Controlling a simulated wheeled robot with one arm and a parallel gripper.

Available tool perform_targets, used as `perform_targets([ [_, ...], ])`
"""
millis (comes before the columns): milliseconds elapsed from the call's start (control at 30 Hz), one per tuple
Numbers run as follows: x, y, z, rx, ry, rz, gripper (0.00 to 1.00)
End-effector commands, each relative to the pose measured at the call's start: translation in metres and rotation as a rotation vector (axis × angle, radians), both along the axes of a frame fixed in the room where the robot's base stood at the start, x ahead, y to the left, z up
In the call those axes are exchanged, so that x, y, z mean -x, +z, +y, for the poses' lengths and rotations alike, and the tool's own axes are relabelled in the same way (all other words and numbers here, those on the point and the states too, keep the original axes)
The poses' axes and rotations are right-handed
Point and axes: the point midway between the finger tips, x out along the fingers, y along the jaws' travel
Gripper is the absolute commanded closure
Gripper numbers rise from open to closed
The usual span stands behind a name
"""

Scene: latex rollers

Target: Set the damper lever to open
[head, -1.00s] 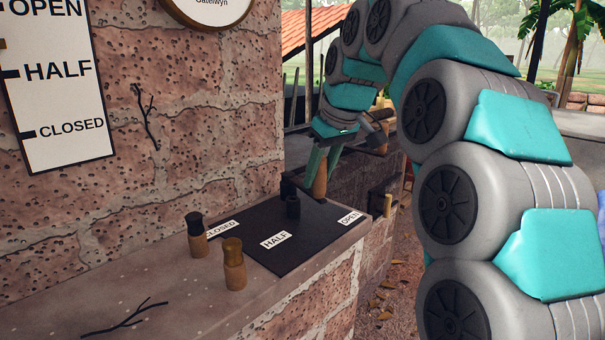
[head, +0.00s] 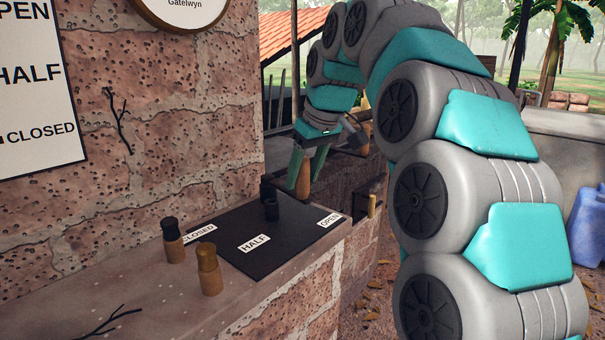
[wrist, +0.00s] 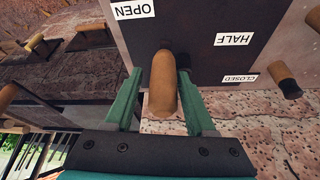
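The damper lever shows as a rounded wooden handle (wrist: 163,82) in the wrist view, and in the head view it stands at the far edge of the plate (head: 303,182). The black plate (head: 285,240) bears CLOSED, HALF and OPEN labels. My gripper (wrist: 160,76) has its green fingers on either side of the handle. A gap shows at the left finger; whether the right finger touches is unclear. In the head view my gripper (head: 305,170) comes down over the handle. The lever's exact setting is hard to tell.
A dark-topped wooden peg (head: 173,241) and a wooden peg (head: 208,270) stand on the stone ledge (head: 120,292) left of the plate. A brick wall (head: 170,110) with a sign (head: 35,85) rises behind. A blue container (head: 587,222) stands far right.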

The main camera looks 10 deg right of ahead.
Motion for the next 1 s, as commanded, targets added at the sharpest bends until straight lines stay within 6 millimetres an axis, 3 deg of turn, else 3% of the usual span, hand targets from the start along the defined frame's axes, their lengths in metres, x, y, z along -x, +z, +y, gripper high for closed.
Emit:
perform_targets([
  [100,0.0,0.0,0.001,0.0,0.001,0.0,0.31],
  [533,0.002,0.005,0.0,-0.001,0.002,0.002,0.31],
  [1000,0.017,0.049,-0.009,0.0,0.001,-0.001,0.31],
])
